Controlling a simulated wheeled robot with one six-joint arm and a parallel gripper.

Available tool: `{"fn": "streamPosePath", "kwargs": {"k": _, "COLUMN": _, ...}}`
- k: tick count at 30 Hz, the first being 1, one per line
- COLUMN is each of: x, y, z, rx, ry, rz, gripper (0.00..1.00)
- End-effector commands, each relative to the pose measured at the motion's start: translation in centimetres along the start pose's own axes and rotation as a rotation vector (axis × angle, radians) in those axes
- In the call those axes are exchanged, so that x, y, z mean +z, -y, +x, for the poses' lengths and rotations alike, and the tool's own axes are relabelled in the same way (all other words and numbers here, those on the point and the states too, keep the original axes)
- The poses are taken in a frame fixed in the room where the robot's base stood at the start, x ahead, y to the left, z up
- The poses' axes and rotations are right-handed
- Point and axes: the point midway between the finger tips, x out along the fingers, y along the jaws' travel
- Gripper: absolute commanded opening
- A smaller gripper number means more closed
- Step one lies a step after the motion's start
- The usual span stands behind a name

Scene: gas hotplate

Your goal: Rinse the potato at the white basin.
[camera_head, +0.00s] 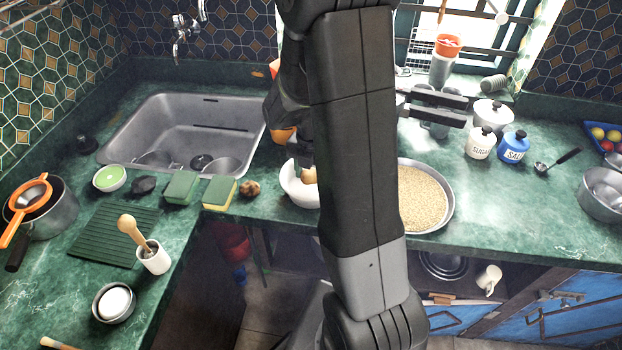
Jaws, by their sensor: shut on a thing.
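The white basin (297,190) stands on the green counter, right of the sponges, and is partly hidden behind my arm. My gripper (304,165) points down at it from behind the arm; only part of the fingers shows. It appears shut on the tan potato (309,175), which is at the basin's opening and partly covered. I cannot tell whether the potato touches the basin's inside or any water in it.
A grey sink (120,140) lies at the back left. Sponges (181,187) and a brown mottled lump (250,188) sit left of the basin. A round pan of grain (452,205) is right of my arm. Sugar (480,145) and salt (514,147) jars stand farther right.

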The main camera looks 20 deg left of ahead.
Motion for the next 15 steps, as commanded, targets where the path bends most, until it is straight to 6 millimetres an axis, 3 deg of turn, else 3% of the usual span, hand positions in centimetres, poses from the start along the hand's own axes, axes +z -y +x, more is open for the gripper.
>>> {"fn": "streamPosePath", "kwargs": {"k": 15, "x": 0.0, "y": -0.1, "z": -4.5, "rx": 0.001, "ry": 0.001, "rz": 0.0, "gripper": 0.29}}
